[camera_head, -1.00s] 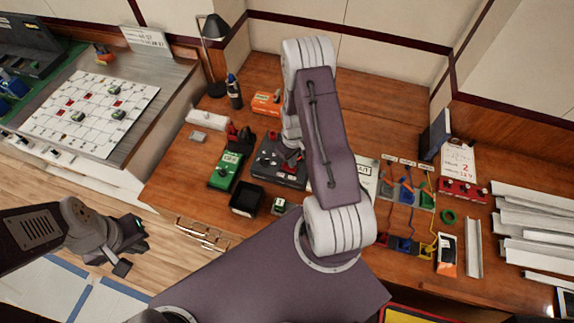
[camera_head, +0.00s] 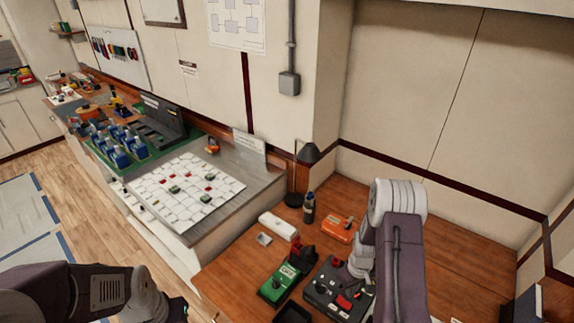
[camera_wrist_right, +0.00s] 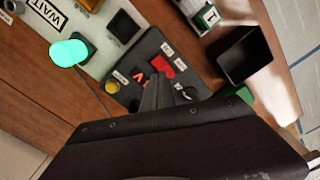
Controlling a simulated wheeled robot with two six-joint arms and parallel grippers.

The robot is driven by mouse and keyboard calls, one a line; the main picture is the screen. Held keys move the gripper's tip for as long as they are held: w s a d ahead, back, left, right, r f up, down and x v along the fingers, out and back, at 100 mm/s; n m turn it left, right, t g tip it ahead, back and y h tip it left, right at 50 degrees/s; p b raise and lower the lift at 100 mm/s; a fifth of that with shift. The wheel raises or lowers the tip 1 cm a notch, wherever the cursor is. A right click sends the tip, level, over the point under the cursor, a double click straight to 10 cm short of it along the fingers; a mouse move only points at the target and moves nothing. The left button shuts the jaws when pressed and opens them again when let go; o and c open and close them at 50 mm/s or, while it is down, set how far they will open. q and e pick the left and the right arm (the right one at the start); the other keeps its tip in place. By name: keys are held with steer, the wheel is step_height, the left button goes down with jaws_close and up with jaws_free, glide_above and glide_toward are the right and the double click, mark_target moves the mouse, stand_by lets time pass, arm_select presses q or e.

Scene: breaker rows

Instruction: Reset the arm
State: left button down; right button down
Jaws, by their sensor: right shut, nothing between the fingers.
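My right arm comes up from the lower right in the head view, its purple link and pale ribbed joint in front of the wooden bench. My right gripper (camera_wrist_right: 155,93) shows in the right wrist view, shut and empty, over a dark box with red, white and yellow parts (camera_wrist_right: 170,65). The box also shows in the head view (camera_head: 322,296), partly behind my arm. I cannot tell whether the fingertips touch it. My left arm comes in at the lower left; its gripper (camera_head: 178,309) is mostly cut off by the bottom edge, so its opening does not show.
A green meter (camera_head: 276,286), an orange box (camera_head: 339,230), a white case (camera_head: 278,226), a dark bottle (camera_head: 309,208) and a lamp (camera_head: 308,155) stand on the bench. An open black bin (camera_wrist_right: 243,57) is beside the dark box. A white card board (camera_head: 190,187) lies on the left counter.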

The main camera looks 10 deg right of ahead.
steer(key=w+a+r+n+t+b, duration=0.2)
steer(key=w+a+r+t+b, duration=0.1)
steer(key=w+a+r+b, duration=0.45)
steer(key=s+a+r+m+g, duration=0.1)
steer(key=s+a+m, duration=0.1)
steer(key=s, duration=0.6)
steer(key=s+a+r+m, duration=0.2)
steer(key=s+a, duration=0.2)
steer(key=s, duration=0.4)
steer(key=shift+s+a+r+g, duration=0.15)
steer(key=shift+a+r+g, duration=0.1)
steer(key=shift+g, duration=0.15)
steer(key=shift+s, duration=0.1)
steer(key=shift+d, duration=0.1)
